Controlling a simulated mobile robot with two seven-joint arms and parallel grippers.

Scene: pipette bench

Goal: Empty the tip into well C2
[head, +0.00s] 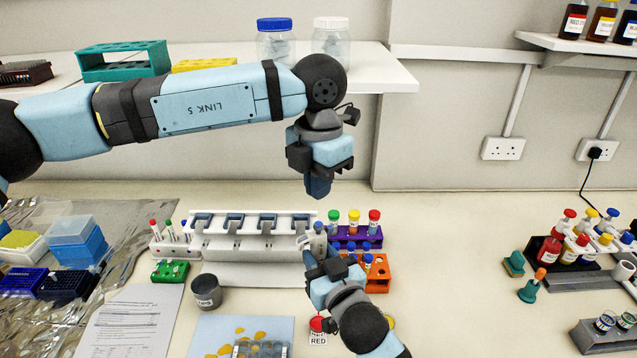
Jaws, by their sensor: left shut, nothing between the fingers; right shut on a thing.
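My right gripper (322,262) is shut on a grey and white pipette (317,238), in front of the right end of the white rack. The pipette's lower end and any tip are hidden by the gripper and arm. A grey-blue well plate (262,350) is cut off by the bottom edge, left of my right arm. Its separate wells, including C2, cannot be told apart. My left gripper (318,188) is shut and empty, pointing down above and behind the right gripper.
A white pipette rack (238,247) stands behind the plate. A blue mat (208,330) with orange spots lies by the plate. A dark cup (206,292), purple tube rack (350,244), orange rack (378,273) and RED-labelled pot (318,338) stand nearby. The bench (455,260) right of my arm is clear.

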